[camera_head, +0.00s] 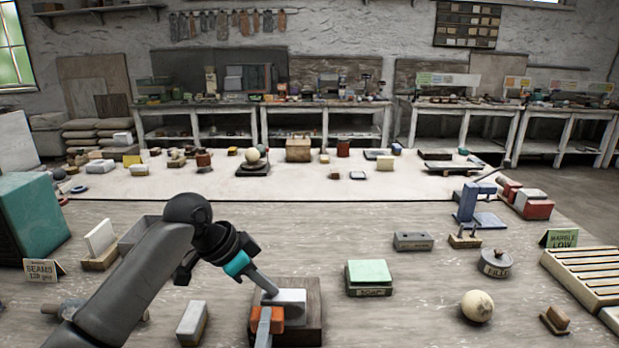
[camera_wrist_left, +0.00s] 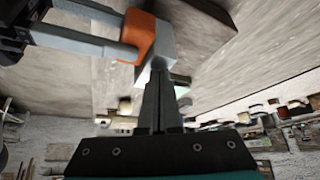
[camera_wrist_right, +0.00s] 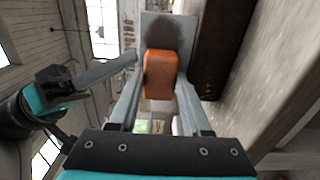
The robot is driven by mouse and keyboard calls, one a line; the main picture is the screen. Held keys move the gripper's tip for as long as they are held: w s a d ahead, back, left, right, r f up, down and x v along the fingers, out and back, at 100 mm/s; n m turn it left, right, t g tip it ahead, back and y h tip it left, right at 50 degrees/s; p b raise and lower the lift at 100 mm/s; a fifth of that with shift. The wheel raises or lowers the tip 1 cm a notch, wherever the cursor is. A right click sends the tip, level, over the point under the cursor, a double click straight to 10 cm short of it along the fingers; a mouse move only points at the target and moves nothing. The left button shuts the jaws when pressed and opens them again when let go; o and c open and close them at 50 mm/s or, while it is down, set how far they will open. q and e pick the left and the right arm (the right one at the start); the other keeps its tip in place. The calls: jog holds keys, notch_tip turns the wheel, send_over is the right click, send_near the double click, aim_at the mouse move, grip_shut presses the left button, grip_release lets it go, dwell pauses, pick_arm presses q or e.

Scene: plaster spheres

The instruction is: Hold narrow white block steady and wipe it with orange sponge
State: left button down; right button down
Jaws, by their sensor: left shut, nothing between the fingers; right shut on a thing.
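The narrow white block (camera_head: 292,296) sits on a dark wooden base (camera_head: 312,325) at the front middle of the table. It also shows in the left wrist view (camera_wrist_left: 162,48) and, with a dark patch on its face, in the right wrist view (camera_wrist_right: 180,35). My left gripper (camera_head: 271,289) is shut and empty, its fingertips at the block's edge; contact looks likely. My right gripper (camera_wrist_right: 160,88) is shut on the orange sponge (camera_wrist_right: 160,72), which is against or just in front of the block. In the head view the sponge (camera_head: 274,318) covers the block's near left part.
A green-topped block (camera_head: 368,275) stands just right of the base. A pale block (camera_head: 192,322) lies left of it. A round pale sphere (camera_head: 477,306) and a slatted rack (camera_head: 585,275) are at the right. A teal box (camera_head: 30,215) stands far left.

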jog(key=shift+a, duration=0.2)
jog(key=shift+d, duration=1.8)
jog(key=shift+a, duration=1.9)
jog(key=shift+d, duration=0.2)
jog(key=shift+w+d, duration=0.15)
jog(key=shift+d, duration=1.65)
